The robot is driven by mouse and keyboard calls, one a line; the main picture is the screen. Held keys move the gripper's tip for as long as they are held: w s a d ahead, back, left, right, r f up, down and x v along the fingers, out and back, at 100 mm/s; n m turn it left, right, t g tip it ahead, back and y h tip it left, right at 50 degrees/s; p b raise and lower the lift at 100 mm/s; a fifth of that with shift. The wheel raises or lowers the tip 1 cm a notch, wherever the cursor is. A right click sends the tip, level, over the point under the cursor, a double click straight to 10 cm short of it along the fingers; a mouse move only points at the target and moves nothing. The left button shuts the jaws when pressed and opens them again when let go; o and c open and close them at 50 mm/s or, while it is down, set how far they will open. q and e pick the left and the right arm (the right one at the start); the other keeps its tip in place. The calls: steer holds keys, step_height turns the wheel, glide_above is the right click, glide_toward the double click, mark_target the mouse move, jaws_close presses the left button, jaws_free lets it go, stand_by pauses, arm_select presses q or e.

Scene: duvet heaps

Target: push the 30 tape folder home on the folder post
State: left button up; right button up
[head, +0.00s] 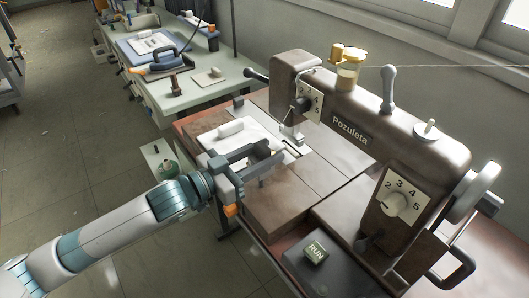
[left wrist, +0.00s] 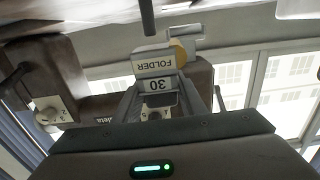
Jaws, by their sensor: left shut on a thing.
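The 30 tape folder shows in the left wrist view as pale plates marked FOLDER and 30 (left wrist: 154,67), upside down, between my fingers. My left gripper (head: 264,154) is shut on it, over the front of the sewing machine's bed; it also shows in the left wrist view (left wrist: 158,102). In the head view the folder is mostly hidden by the fingers. A thin upright grey pin (head: 262,182) shows just below the fingers; I cannot tell if it is the folder post. A dark rod (left wrist: 147,18) shows beyond the folder in the left wrist view. Seating cannot be told.
The brown sewing machine (head: 350,128) stands behind and right of my gripper, its needle area (head: 291,133) close by. White cloth (head: 222,139) with a small roll lies left of the fingers. A RUN button box (head: 316,252) sits in front. Another table (head: 217,98) stands behind.

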arm_select(q)
steer(key=shift+p, duration=1.15)
arm_select(e)
steer(key=shift+r, duration=1.1)
stand_by(0.6)
arm_select(q)
steer(key=shift+f+b, duration=1.25)
steer(key=shift+f, duration=1.25)
arm_select(e)
steer(key=shift+f, duration=1.25)
arm_select(q)
steer(key=o, duration=1.4)
arm_select(e)
steer(key=shift+s, duration=0.1)
arm_select(q)
steer(key=shift+s+a, duration=0.1)
steer(key=shift+s+a+f, duration=0.1)
steer(key=shift+s+a, duration=0.1)
steer(key=shift+a, duration=0.1)
steer(key=b+v, duration=0.2)
steer(key=v, duration=1.4)
arm_select(e)
steer(key=shift+s+d+r+g, duration=0.15)
steer(key=shift+s+d+g, duration=0.65)
steer(key=shift+d+g, duration=0.15)
